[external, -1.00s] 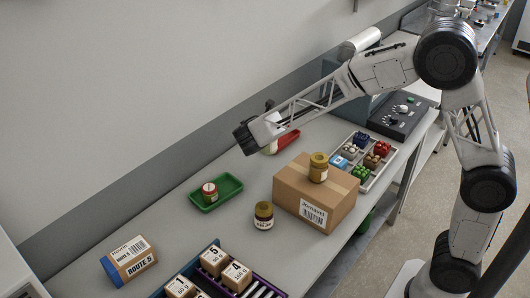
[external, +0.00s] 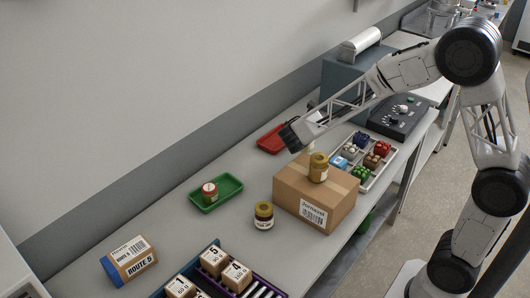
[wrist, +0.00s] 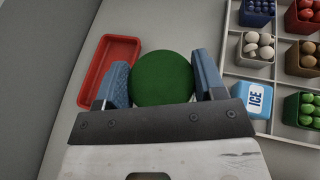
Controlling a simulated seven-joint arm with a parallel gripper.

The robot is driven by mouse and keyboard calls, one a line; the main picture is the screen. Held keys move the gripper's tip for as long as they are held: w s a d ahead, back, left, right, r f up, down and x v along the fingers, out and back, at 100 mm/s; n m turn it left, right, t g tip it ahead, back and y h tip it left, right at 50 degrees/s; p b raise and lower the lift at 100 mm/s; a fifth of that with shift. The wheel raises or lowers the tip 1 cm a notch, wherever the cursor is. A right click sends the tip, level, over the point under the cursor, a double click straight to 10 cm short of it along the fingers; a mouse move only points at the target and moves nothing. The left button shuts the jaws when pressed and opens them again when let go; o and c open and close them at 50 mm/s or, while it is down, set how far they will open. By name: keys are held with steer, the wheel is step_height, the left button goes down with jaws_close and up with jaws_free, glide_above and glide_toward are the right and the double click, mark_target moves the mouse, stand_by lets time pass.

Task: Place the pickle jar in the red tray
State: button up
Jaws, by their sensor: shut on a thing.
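My gripper (external: 305,143) is in the air over the back of the bench, just behind the cardboard box in the external view. In the wrist view its two blue fingers (wrist: 162,92) are shut on a round dark green lid, which I take to be the pickle jar (wrist: 162,72). The jar's body is hidden under the lid there, and the arm and a jar on the box hide most of it in the external view. The red tray (external: 268,139) lies on the bench to the left of my gripper. It looks empty in the wrist view (wrist: 111,72).
A mustard-coloured jar (external: 318,168) stands on the cardboard box (external: 290,194). Another jar (external: 264,216) stands on the bench. A green tray (external: 229,186) holds a red-lidded jar (external: 209,193). A divided tray (external: 377,183) of small goods lies at right.

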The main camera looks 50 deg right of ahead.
stand_by(0.4)
steer(key=w+d, duration=0.1)
steer(key=w, duration=0.6)
steer(key=w+d+f, duration=0.1)
steer(key=w+d, duration=0.1)
steer(key=w, duration=0.6)
steer(key=shift+w+d+f, duration=0.2)
steer(key=shift+w+d, duration=0.05)
steer(key=shift+w, duration=0.05)
steer(key=shift+f, duration=1.8)
steer(key=shift+f, duration=0.15)
steer(key=o, duration=1.6)
steer(key=v, duration=1.2)
